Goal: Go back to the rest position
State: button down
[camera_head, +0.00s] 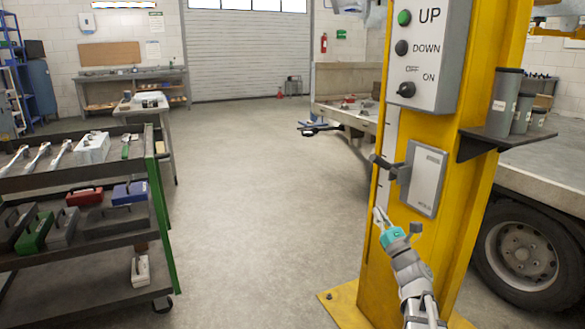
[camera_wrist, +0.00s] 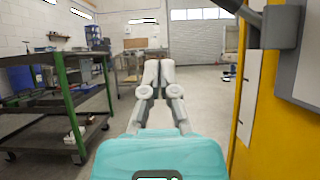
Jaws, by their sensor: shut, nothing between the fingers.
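My gripper (camera_head: 379,213) is in front of the yellow lift post (camera_head: 455,170), low and to the left of the grey lever box (camera_head: 427,180) on it. In the wrist view my gripper (camera_wrist: 159,66) points out over open floor, its two fingers together with nothing held. The lever handle (camera_head: 384,162) of the box sits above my gripper, apart from it. The control panel (camera_head: 427,55) with UP, DOWN and an OFF/ON knob is higher on the post. The wrist view shows the post (camera_wrist: 264,110) close on the right.
A dark tool cart (camera_head: 75,185) with wrenches and boxes stands at the left. A shelf with grey cylinders (camera_head: 503,103) juts from the post's right side. A truck wheel (camera_head: 522,255) is at the lower right. The concrete floor (camera_head: 250,180) between cart and post is clear.

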jog(key=s+a+f+n+g+y+p, duration=0.2)
jog(key=s+a+f+n+g, duration=0.1)
jog(key=a+f+n+g, duration=0.5)
jog(key=s+a+f+n+g+y+p, duration=0.1)
jog(key=s+a+f+n+g+y, duration=0.15)
jog(key=a+n+g, duration=0.65)
jog(key=s+a+f+n+g+h+p, duration=0.2)
jog(key=s+f+n+h, duration=0.3)
jog(key=f+n, duration=0.35)
jog(key=s+d+f+n+g+h+p, duration=0.2)
jog(key=s+d+f+n+g+h, duration=0.15)
jog(key=s+d+n+h, duration=0.35)
notch_tip(320, 180, up, 39)
jog(key=h+p, duration=0.1)
jog(key=p, duration=3.7)
